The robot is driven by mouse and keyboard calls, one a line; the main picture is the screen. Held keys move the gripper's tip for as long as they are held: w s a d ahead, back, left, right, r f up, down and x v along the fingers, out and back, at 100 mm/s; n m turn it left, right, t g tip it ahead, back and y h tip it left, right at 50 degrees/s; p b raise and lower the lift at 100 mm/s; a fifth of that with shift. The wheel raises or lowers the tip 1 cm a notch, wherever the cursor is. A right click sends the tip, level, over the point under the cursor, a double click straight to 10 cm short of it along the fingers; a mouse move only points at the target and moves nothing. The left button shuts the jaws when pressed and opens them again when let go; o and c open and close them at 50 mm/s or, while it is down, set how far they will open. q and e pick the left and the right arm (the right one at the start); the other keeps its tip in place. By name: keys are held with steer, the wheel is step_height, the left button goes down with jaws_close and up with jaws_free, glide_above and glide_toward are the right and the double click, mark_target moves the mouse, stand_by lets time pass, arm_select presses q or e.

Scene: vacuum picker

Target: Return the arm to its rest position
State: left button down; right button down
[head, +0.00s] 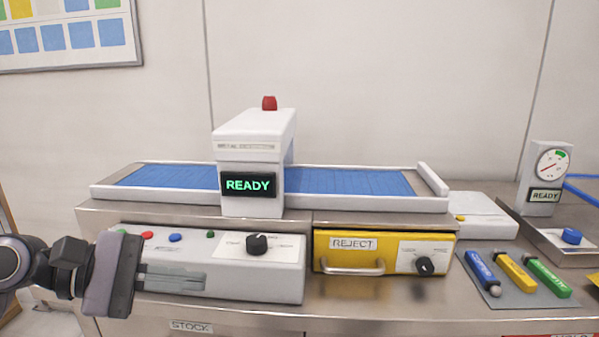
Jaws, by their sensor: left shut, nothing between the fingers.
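My left arm comes in from the left edge, and my left gripper (172,279) is in front of the white control box (270,278) at the counter's left. Its fingers are shut and hold nothing. They point right, across the lower left of the box's front; whether they touch it I cannot tell. The box has small coloured buttons and a black knob (257,244). My right gripper is not in view.
A blue conveyor (350,182) runs behind, under a white arch reading READY (249,185). A yellow REJECT drawer (340,246) is shut. Blue, yellow and green handled tools lie on a grey mat (500,297) at right. A gauge (550,165) stands behind them.

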arm_select(q)
steer(key=a+f+m+t+y+p, duration=0.25)
steer(key=f+m+t, duration=0.4)
steer(key=m, duration=0.85)
steer(key=a+f+m+t+y+p, duration=0.3)
steer(key=f+m+t, duration=0.4)
steer(key=m, duration=0.7)
steer(key=s+f+n+g+y+p, duration=0.1)
steer(key=s+f+n+g+y, duration=0.5)
steer(key=s+f+n, duration=0.8)
step_height(320, 180, down, 4)
steer(key=shift+r+n+g+p, duration=0.2)
steer(key=shift+n+g+p, duration=0.1)
steer(key=shift+n+g, duration=0.4)
steer(key=shift+d, duration=0.1)
